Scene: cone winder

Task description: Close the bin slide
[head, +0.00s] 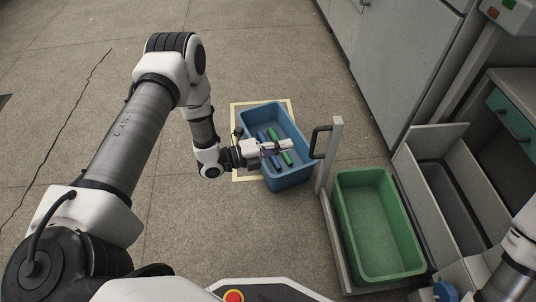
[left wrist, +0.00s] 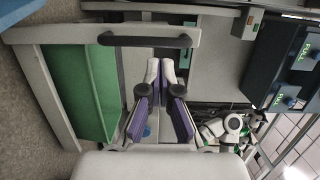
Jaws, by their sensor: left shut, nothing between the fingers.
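The bin slide is a grey frame with an upright front panel (head: 328,160), standing out to the left of the grey cabinet. A black bar handle (head: 318,142) is on the panel, and it also shows in the left wrist view (left wrist: 150,40). A green bin (head: 347,222) sits in the slide behind the panel. My left gripper (head: 287,146) is shut and empty, pointing right, a little left of the handle and over the blue crate. In the left wrist view its closed fingertips (left wrist: 161,66) show just below the handle, apparently not around it. My right gripper is not visible.
A blue crate (head: 262,113) holding several blue and green cylinders stands on a yellow-outlined floor patch under my left gripper. A grey cabinet (head: 400,60) and an open grey trough (head: 425,170) lie to the right. The floor on the left is clear.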

